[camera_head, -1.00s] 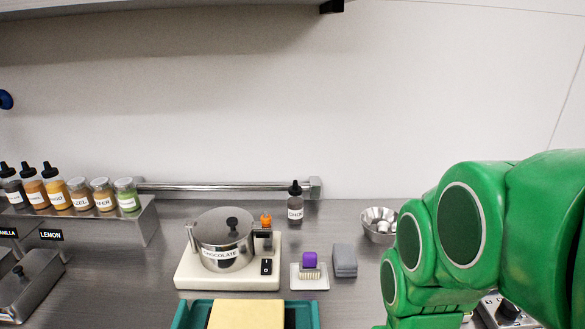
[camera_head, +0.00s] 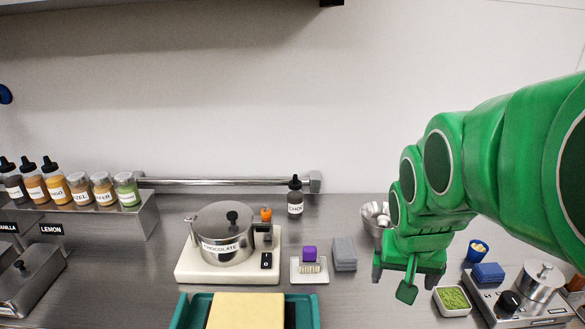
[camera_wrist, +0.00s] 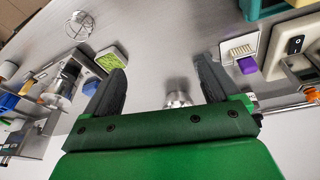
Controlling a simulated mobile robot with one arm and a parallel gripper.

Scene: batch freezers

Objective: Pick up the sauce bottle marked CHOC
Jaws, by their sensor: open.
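The dark sauce bottle (camera_head: 295,201) with a black nozzle cap and a white label stands upright near the wall, by the right end of the metal rail. Its label seems to read CHOC. My gripper (camera_head: 406,277) is to the right of the bottle and nearer to me, apart from it, pointing down over the counter. In the wrist view my gripper (camera_wrist: 160,72) shows two dark fingers spread apart with nothing held between them. I cannot make out the bottle in the wrist view.
A metal bowl (camera_head: 374,214) sits between the bottle and my gripper, partly hidden by my arm. Several bottles and jars line a left shelf (camera_head: 143,219).

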